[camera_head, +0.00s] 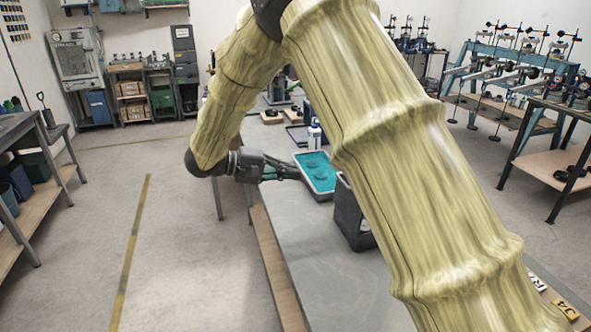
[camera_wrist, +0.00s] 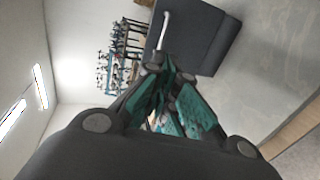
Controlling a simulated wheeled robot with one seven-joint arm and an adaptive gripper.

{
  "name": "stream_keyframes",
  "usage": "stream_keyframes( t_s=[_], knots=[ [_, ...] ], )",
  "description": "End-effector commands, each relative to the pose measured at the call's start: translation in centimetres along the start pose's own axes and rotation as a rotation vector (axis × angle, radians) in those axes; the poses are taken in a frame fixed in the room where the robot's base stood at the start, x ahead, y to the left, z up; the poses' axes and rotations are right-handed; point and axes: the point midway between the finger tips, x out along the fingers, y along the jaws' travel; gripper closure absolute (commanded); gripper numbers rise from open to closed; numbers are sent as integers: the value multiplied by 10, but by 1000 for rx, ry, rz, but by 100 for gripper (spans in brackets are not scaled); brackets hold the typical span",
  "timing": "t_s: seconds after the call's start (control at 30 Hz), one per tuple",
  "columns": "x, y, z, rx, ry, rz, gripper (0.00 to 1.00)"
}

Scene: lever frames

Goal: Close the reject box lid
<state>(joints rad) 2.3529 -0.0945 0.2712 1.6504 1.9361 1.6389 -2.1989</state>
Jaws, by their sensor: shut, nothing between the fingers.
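A dark grey box (camera_head: 348,212), which looks like the reject box, stands on the grey workbench, partly hidden behind my arm in the head view. In the wrist view a dark box-like shape (camera_wrist: 205,42) with a pale bar handle (camera_wrist: 164,30) fills the top middle. Which part of it is the lid, and how far it stands open, I cannot tell. My gripper (camera_head: 297,173) is shut and empty, pointing right, to the left of the box in the picture. In the wrist view my gripper (camera_wrist: 166,80) shows its teal-padded fingers, with the tips close to the box's lower left corner.
A teal-lined tray (camera_head: 318,187) lies on the workbench (camera_head: 305,255) by my fingertips, with a white bottle (camera_head: 314,133) behind it. Label tiles (camera_head: 566,309) lie at the near right. The floor left of the bench is clear.

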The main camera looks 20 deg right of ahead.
Motion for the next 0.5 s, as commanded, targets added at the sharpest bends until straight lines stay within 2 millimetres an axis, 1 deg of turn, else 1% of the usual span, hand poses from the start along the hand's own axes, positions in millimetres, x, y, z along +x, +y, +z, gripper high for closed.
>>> stream_keyframes(
  t_s=[0.03, 0.5],
  knots=[
    [8, 2, 0, -1, -1, 1, 100],
    [84, 2, 0, 0, 0, 1, 100]
  ],
)
